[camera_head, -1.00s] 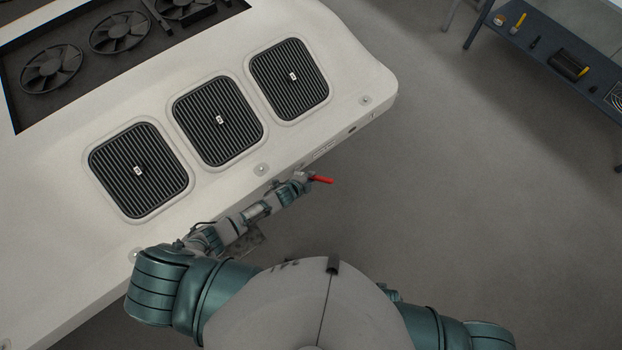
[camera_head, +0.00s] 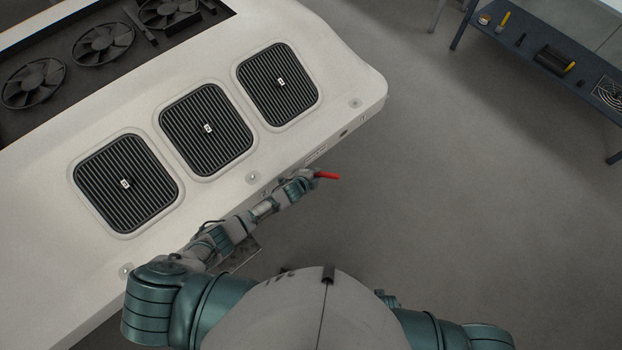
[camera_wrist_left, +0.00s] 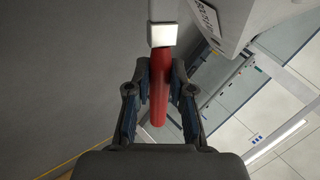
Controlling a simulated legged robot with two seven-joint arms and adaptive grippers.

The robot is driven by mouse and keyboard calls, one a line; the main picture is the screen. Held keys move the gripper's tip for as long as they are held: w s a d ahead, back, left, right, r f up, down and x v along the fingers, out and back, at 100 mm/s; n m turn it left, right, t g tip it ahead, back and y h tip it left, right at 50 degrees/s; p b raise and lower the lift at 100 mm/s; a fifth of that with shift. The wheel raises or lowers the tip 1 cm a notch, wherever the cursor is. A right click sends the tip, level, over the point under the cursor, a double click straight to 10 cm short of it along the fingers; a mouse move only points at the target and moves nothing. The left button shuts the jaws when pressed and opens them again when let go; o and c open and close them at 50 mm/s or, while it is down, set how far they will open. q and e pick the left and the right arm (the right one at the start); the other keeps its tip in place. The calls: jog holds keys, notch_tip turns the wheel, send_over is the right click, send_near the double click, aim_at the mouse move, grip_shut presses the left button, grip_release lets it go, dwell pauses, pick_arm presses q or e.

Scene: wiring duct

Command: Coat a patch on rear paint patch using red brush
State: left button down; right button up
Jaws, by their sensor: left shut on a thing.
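My left gripper (camera_wrist_left: 160,95) is shut on the red handle of the red brush (camera_wrist_left: 159,100) in the left wrist view. A pale block (camera_wrist_left: 163,35) sits at the top end of the red handle there. In the head view the red brush (camera_head: 328,175) sticks out to the right of my left gripper (camera_head: 312,178), beside the near edge of the large white housing (camera_head: 215,70). I cannot make out the rear paint patch in these views. My right gripper is not in view.
The white housing carries square black grilles (camera_head: 207,130) and an open bay with fans (camera_head: 103,42). A dark blue workbench (camera_head: 530,45) with small tools stands at the upper right. The grey floor (camera_head: 460,190) between them is clear.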

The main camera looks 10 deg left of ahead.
pick_arm(q)
jog(key=shift+w+d, duration=0.1)
jog(key=shift+w, duration=0.2)
jog(key=shift+s+a+p, duration=2.1)
jog(key=shift+s+a, duration=0.05)
jog(key=shift+s, duration=0.65)
jog(key=shift+w+d+r+b, duration=0.2)
jog(key=shift+w+d+b, duration=0.1)
jog(key=shift+w+d, duration=0.5)
jog(key=shift+w+d+r+b, duration=0.25)
jog(key=shift+w+d, duration=0.35)
jog(key=shift+w, duration=0.35)
jog(key=shift+w+d+r+b, duration=0.15)
jog(key=shift+w+d+b, duration=0.2)
jog(key=shift+w+d, duration=0.45)
jog(key=shift+w+r, duration=0.1)
jog(key=shift+w, duration=0.1)
jog(key=s+a+p, duration=0.3)
jog(key=s+a, duration=0.1)
jog(key=s, duration=0.1)
jog(key=shift+s+a+p, duration=0.2)
jog(key=shift+s+p, duration=0.05)
jog(key=shift+p, duration=0.15)
